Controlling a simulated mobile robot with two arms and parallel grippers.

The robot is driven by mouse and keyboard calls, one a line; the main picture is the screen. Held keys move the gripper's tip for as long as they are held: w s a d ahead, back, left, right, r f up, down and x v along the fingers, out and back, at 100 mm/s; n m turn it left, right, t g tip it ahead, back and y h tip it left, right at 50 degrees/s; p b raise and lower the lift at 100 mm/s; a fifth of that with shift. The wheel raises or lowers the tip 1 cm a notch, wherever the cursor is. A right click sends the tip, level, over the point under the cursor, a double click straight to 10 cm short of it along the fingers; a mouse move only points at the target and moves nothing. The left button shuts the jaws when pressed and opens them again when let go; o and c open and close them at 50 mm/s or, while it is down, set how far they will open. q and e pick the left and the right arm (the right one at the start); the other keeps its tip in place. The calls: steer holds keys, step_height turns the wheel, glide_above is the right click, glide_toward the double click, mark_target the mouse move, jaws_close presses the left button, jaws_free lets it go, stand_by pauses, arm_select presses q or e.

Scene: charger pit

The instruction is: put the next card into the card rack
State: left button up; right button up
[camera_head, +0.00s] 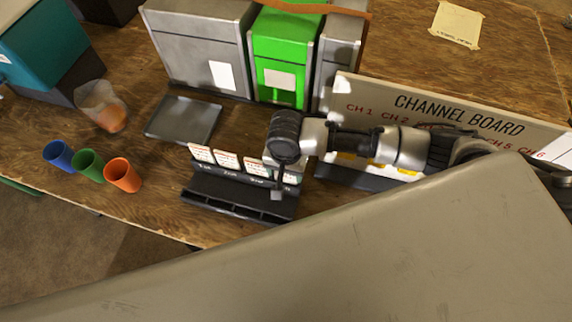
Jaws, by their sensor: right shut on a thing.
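The dark card rack (205,194) stands near the front edge of the wooden table. White cards with red print stand upright in its labelled places: a first card (201,153), a second card (227,160) and a third card (253,167). My right gripper (279,191) is over the right end of the rack, pointing down. It is shut on a card (292,178), which shows only in part beside the fingers at the rack's rightmost place. I cannot tell whether this card is seated. My left gripper is not in view.
A grey tray (184,119) lies behind the rack. Blue (58,154), green (88,164) and orange (122,174) cups stand at left. The channel board (350,97) stands behind my right arm. Grey and green cabinets (279,50) stand at the back. The lower right is blocked from sight.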

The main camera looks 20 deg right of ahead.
steer(key=shift+f, duration=0.45)
steer(key=o, duration=1)
step_height(320, 180, up, 11)
steer(key=shift+f, duration=0.1)
